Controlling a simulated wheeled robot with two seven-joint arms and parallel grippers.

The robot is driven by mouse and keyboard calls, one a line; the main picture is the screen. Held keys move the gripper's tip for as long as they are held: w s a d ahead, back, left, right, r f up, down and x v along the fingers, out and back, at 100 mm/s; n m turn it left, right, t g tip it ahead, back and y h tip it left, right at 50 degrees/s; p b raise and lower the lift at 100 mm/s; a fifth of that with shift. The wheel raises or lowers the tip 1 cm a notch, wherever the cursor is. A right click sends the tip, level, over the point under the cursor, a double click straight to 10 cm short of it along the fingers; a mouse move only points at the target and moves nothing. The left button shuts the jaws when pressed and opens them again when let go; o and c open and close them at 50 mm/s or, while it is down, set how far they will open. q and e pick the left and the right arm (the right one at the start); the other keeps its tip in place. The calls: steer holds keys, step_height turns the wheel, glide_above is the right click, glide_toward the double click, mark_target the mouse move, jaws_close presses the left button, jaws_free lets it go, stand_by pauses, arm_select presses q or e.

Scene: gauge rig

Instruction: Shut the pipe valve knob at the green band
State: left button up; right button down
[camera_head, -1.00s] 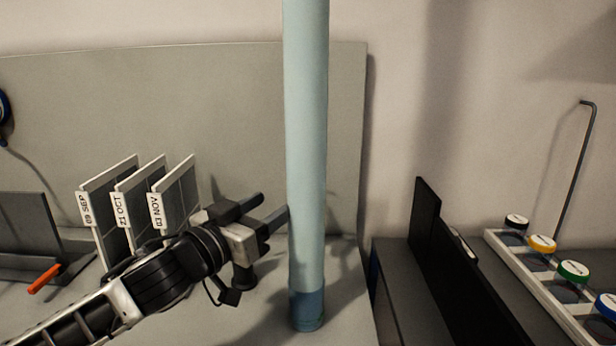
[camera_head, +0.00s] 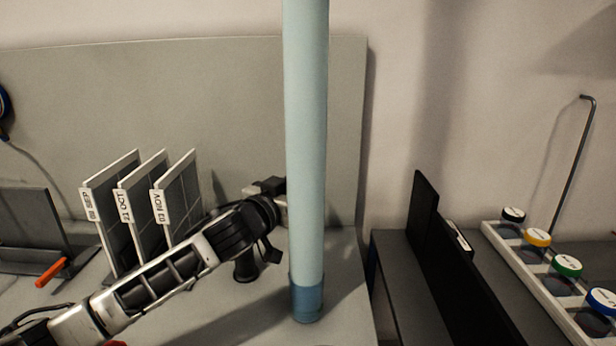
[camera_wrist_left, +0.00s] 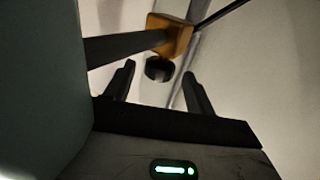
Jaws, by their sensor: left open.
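In the left wrist view a small dark round knob (camera_wrist_left: 159,69) sits under an orange-yellow block (camera_wrist_left: 172,36), beyond and between my fingertips. I cannot tell for sure that it is the valve knob, and I make out no green band on it. My left gripper (camera_wrist_left: 158,73) is open, its two dark fingers apart with nothing held. In the head view my left gripper (camera_head: 272,190) reaches behind the tall pale blue pipe (camera_head: 307,150), which hides its fingertips. The knob does not show there. My right gripper is out of view.
Several dated panels (camera_head: 135,213) stand left of my arm. An orange-handled item (camera_head: 52,272) lies farther left. Right of the pipe are a dark upright panel (camera_head: 423,217) and a white rack (camera_head: 520,262) of jars with coloured lids. A grey board (camera_head: 180,100) stands behind.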

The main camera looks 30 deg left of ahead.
mark_target(301, 183)
arm_select(q)
steer(key=shift+w+d, duration=0.2)
steer(key=shift+w, duration=1.45)
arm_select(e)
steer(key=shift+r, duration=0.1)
arm_select(q)
steer(key=c, duration=1)
steer(key=shift+o, duration=0.2)
steer(key=h+p, duration=0.1)
steer(key=m+h+p, duration=0.1)
steer(key=shift+a+r+p, duration=0.1)
steer(key=shift+r+p, duration=0.2)
steer(key=shift+p, duration=0.1)
steer(key=shift+m+g+h+p, duration=0.3)
steer(key=shift+m+h+p, duration=0.2)
steer(key=shift+h+p, duration=0.15)
steer(key=shift+m+h+p, duration=0.5)
steer(key=shift+h+p, duration=0.15)
steer(key=shift+p, duration=0.2)
steer(key=shift+f, duration=0.3)
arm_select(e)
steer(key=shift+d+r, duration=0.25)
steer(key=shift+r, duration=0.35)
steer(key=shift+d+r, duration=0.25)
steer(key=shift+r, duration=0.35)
